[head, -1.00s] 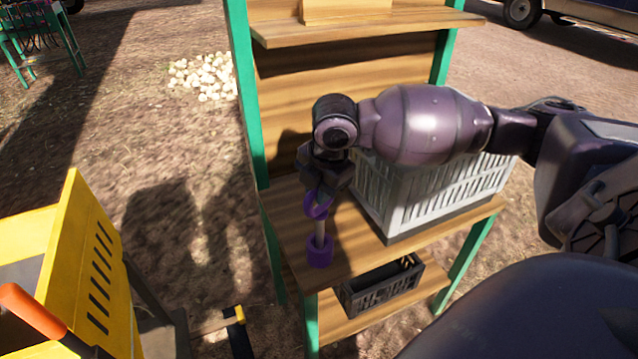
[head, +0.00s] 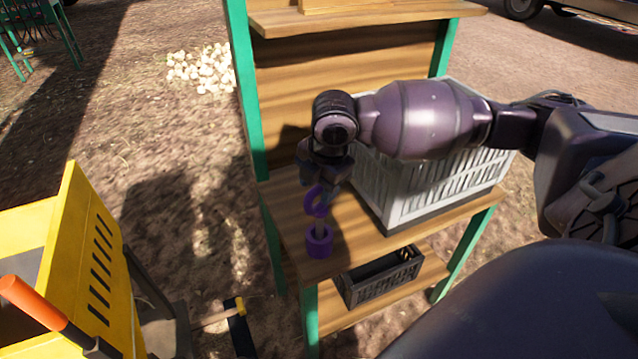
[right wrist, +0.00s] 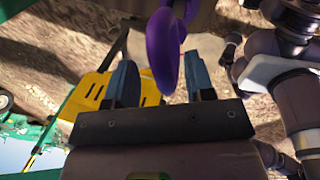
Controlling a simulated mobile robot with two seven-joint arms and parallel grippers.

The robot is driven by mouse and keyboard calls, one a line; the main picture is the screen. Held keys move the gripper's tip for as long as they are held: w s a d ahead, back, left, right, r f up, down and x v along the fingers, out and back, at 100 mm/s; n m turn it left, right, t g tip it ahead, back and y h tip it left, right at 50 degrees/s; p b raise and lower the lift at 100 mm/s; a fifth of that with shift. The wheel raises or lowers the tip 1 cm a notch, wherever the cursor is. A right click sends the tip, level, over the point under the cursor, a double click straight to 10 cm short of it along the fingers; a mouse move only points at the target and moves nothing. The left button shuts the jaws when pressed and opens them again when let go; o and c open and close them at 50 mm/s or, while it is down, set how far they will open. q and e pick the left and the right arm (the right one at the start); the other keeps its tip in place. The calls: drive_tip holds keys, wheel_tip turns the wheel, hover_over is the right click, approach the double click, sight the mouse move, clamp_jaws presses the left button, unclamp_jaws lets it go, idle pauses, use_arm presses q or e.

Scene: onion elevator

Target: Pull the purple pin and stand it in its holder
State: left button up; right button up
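My right gripper (head: 322,182) is just above the ring, pointing down. In the right wrist view its two blue fingers (right wrist: 160,75) are spread, with the purple ring (right wrist: 163,45) between and beyond their tips. A gap shows on the ring's left side; contact on its right is unclear. My left gripper is not in view.
A pale slatted crate (head: 385,195) stands on the same shelf (head: 370,245), right of the pin and under my right arm. A black crate (head: 383,280) sits on the lower shelf. A yellow machine (head: 95,270) with an orange handle (head: 32,302) is at left.

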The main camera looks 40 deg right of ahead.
drive_tip(key=shift+r, duration=0.2)
use_arm(q)
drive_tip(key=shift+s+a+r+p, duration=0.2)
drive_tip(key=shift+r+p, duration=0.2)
drive_tip(key=shift+p, duration=0.3)
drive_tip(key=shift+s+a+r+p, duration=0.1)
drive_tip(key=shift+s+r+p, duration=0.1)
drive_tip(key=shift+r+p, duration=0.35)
use_arm(e)
drive_tip(key=v, duration=1)
drive_tip(key=shift+r, duration=0.2)
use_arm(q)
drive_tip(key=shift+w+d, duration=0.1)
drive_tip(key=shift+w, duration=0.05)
